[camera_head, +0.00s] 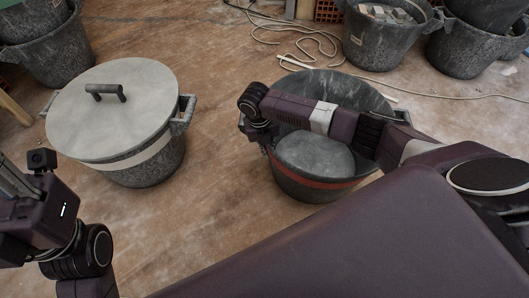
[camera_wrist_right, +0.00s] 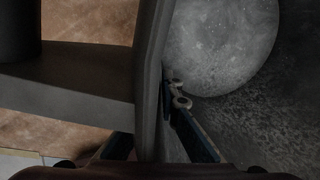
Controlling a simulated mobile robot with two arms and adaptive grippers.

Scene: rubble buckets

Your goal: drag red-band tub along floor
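The red-band tub (camera_head: 310,184) is a dark grey open bucket with a red band, standing upright on the floor right of centre in the head view. A grey rounded lump (camera_head: 315,156) lies inside it. My right arm reaches across its opening, and my right gripper (camera_wrist_right: 152,118) is at its left rim by a side handle. In the right wrist view the fingers straddle the tub wall and appear shut on it; the outer finger is mostly hidden. My left gripper (camera_head: 18,182) is at the left edge, apart from the tub, its fingertips cut off.
A lidded bucket (camera_head: 150,163) with a pale band stands on the left, with bare floor between it and the tub. A rubble-filled bucket (camera_head: 385,45) and other buckets stand behind right. A loose pale cable (camera_head: 305,40) lies behind the tub.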

